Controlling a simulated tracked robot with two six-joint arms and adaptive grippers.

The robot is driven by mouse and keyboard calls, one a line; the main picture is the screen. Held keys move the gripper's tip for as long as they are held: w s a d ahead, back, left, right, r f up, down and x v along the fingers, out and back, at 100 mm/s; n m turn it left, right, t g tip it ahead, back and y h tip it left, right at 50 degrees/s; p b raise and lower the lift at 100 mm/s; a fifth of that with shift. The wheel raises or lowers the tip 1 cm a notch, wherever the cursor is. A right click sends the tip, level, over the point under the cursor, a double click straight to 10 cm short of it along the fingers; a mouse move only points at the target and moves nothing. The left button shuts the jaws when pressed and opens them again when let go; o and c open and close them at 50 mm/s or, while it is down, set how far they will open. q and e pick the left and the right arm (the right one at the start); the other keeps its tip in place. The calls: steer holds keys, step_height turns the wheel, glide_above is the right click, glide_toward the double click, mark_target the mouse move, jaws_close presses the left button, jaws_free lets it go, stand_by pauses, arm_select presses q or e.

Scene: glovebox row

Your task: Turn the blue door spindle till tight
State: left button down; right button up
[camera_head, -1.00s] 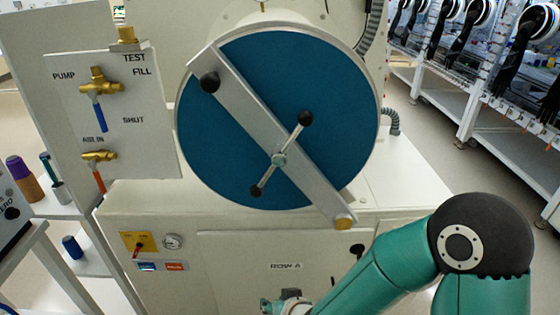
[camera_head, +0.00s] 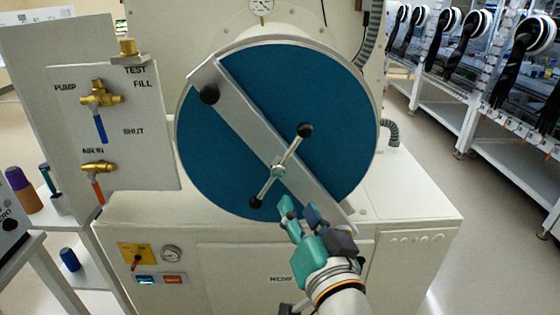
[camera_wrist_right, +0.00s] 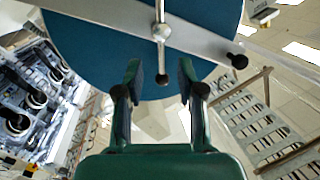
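The blue door (camera_head: 230,150) is round and closed by a slanting grey bar (camera_head: 255,130). The door spindle (camera_head: 279,171) sits on the bar, with a thin cross handle tilted up to the right and black knobs at its upper (camera_head: 305,130) and lower (camera_head: 256,202) ends. My right gripper (camera_head: 299,205) is open and empty in front of the door's lower edge, right of the lower knob. In the right wrist view the gripper (camera_wrist_right: 160,77) points at the door (camera_wrist_right: 95,45), and the spindle handle's near knob (camera_wrist_right: 162,78) shows between the spread fingertips, apart from both. My left gripper is out of view.
A valve panel (camera_head: 125,165) with brass valves stands left of the door. A gauge (camera_head: 171,255) and yellow switch plate (camera_head: 137,256) are below. Bottles (camera_head: 22,190) stand at far left. A grey hose (camera_head: 388,132) runs on the right. Glovebox racks (camera_head: 480,105) stand beyond the aisle.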

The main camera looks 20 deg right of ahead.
mark_target(279, 171)
steer(key=w, duration=0.4)
steer(key=w+p, duration=0.1)
steer(key=w, duration=0.8)
steer(key=shift+w+d, duration=0.25)
steer(key=shift+d, duration=0.05)
jaws_close()
